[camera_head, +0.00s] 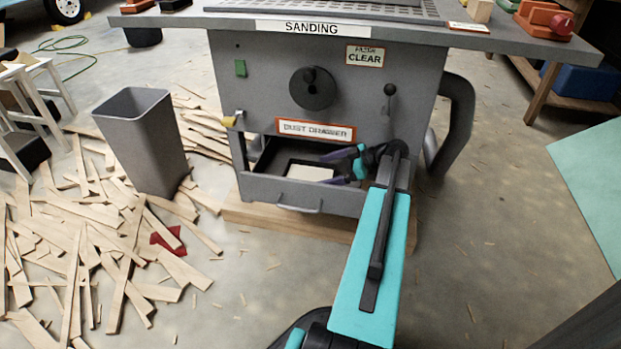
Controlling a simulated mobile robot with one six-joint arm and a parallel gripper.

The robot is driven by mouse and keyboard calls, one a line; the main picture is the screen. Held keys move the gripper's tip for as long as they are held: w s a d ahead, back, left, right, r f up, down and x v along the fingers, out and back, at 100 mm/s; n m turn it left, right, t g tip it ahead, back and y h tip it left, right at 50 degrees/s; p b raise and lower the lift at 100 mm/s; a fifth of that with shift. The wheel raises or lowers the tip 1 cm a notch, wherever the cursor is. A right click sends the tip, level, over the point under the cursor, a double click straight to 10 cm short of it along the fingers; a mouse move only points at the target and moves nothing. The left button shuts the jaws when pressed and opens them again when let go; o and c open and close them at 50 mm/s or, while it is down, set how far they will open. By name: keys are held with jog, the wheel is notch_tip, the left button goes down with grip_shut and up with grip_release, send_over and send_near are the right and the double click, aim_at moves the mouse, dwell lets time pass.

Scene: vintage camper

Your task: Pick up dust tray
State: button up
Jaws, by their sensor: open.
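The dust tray (306,173) is a small dark-rimmed tray with a pale, cream-coloured surface inside. It lies in the open dust drawer (298,198) at the bottom of the grey sanding machine. My gripper (334,168) reaches into the drawer from the right, with its two dark purple fingers spread apart and nothing seen between them. The fingertips are at the tray's right end and hide part of it. I cannot tell whether they touch it.
The grey sanding machine (270,75) rises above the drawer, with a "DUST DRAWER" label (315,130) and a crank wheel (312,88) on its front. A grey bin (145,140) stands at the left among scattered wood strips (90,240). A hose (462,120) curves at the machine's right side.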

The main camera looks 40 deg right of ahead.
aim_at(314, 174)
jog(key=b+x, duration=0.1)
jog(key=x, duration=0.2)
jog(key=shift+d+f, duration=0.1)
jog(key=shift+w+a+f+b, duration=0.35)
jog(key=shift+w+b, duration=0.1)
jog(key=shift+w, duration=0.1)
jog(key=shift+r, duration=0.1)
jog(key=c, duration=1)
jog(key=shift+a+r, duration=0.1)
jog(key=shift+c, duration=0.2)
